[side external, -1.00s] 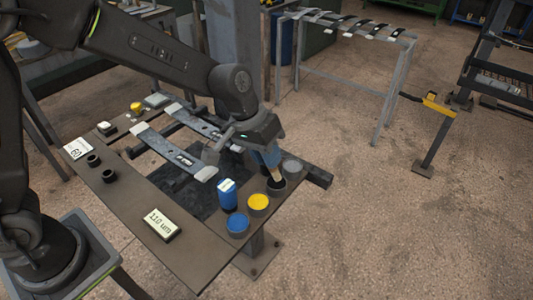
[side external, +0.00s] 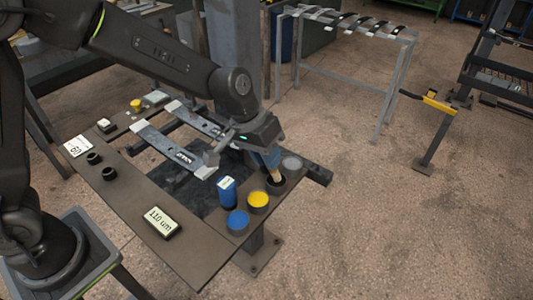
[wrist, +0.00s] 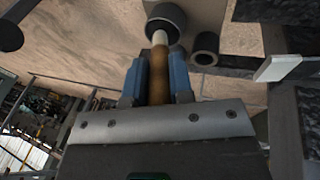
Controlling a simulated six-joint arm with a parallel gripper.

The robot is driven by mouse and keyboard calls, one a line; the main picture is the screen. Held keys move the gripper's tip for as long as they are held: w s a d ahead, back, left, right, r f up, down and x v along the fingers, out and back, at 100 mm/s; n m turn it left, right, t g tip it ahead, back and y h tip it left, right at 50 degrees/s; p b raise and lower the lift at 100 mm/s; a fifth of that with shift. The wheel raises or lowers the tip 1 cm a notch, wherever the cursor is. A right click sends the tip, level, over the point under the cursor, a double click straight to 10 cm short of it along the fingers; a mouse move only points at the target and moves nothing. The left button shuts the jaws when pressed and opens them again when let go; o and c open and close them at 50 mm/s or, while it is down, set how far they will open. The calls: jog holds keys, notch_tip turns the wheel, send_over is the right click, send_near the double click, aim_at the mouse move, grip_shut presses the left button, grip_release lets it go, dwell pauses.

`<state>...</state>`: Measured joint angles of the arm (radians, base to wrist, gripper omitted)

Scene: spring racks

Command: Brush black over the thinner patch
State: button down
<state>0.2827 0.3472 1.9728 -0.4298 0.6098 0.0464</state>
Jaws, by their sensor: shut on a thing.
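My gripper (side external: 268,158) has blue fingers and is shut on a brush (side external: 276,175). In the wrist view, the brush's brown wooden handle (wrist: 159,75) stands between both fingers. The brush points down into a dark pot (side external: 276,187), which also shows in the wrist view (wrist: 166,22); its bristles are hidden inside. Two dark leaf springs with pale ends, a nearer one (side external: 170,146) and a farther one (side external: 196,120), lie on the stand left of my gripper. I cannot make out which patch is thinner. A small display (side external: 161,222) reads 110 um.
Yellow (side external: 258,200), blue (side external: 237,221) and grey (side external: 291,164) pots flank the dark pot. A tall blue object (side external: 227,192) stands close to its left. A white card (side external: 77,147) and small black rings (side external: 94,158) lie at left. Behind is a rack (side external: 385,72) of springs.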

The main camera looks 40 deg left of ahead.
dwell(0.6)
jog(key=shift+r, duration=3.5)
